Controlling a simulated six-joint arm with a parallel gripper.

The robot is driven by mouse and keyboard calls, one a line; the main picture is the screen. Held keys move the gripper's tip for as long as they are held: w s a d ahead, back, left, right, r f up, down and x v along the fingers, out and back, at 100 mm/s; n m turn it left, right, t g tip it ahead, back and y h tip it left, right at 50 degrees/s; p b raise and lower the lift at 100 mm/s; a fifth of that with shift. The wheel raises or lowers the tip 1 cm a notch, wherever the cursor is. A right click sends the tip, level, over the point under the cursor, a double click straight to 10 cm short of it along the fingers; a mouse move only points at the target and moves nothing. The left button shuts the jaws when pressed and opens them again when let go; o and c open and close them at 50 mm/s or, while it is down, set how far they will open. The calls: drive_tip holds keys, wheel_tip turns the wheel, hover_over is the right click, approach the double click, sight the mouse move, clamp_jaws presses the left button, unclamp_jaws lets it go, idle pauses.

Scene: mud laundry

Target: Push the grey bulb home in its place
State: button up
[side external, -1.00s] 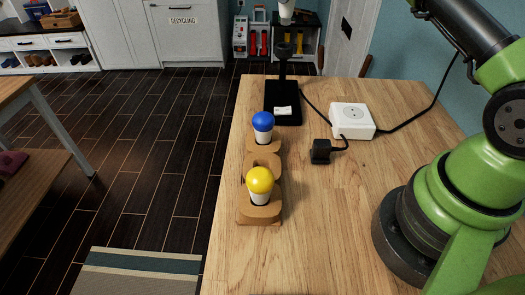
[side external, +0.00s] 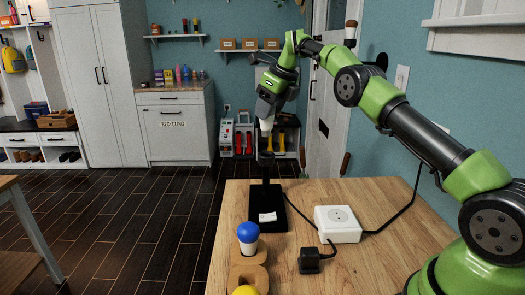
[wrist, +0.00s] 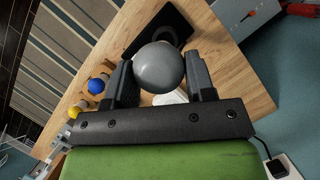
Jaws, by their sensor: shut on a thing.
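The grey bulb (wrist: 158,66) is a round globe between the two fingers of my gripper (wrist: 160,80) in the wrist view. My gripper (side external: 270,98) is shut on it, pointing down over the black lamp stand. In the side view the bulb's white lower end (side external: 267,126) shows under the fingers, roughly upright. The black socket (side external: 265,158) at the top of the stand is just beneath it. I cannot tell whether the two touch. The stand's flat black base (side external: 235,207) rests on the table and carries a white label.
A wooden holder (side external: 249,273) bears a blue bulb (side external: 248,232) and a yellow bulb (side external: 245,291). A white outlet box (side external: 337,226) and a black plug (side external: 309,260) with cables lie to the right. Bare table (side external: 375,255) lies right of the plug.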

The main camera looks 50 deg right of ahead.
drive_tip(key=shift+s+a+f+n+y, duration=0.2)
drive_tip(key=shift+a+f+n+y, duration=0.15)
drive_tip(key=shift+n, duration=0.35)
drive_tip(key=s+a+f+n+g, duration=0.45)
drive_tip(key=s+a+n, duration=0.3)
drive_tip(key=n, duration=0.75)
drive_tip(key=s+a+f+n+g, duration=0.3)
drive_tip(key=s+a+n+g, duration=0.35)
drive_tip(key=n, duration=0.75)
drive_tip(key=shift+s+a+f+m+t+y, duration=0.2)
drive_tip(key=shift+s+a+f+m+t, duration=0.35)
drive_tip(key=shift+a+f, duration=0.9)
drive_tip(key=shift+s+a+f+m+t+y, duration=0.35)
drive_tip(key=shift+a+f+m, duration=0.45)
drive_tip(key=shift+a+f, duration=0.65)
drive_tip(key=shift+s+a+f+m+t+y, duration=0.1)
drive_tip(key=shift+s+a+f+m+t, duration=0.15)
drive_tip(key=shift+a+f+m+t, duration=1.1)
drive_tip(key=shift+a+r+n+g, duration=0.15)
drive_tip(key=shift+a+n+g, duration=0.4)
drive_tip(key=shift+n+g, duration=0.25)
drive_tip(key=shift+f, duration=0.35)
drive_tip(key=shift+f, duration=0.9)
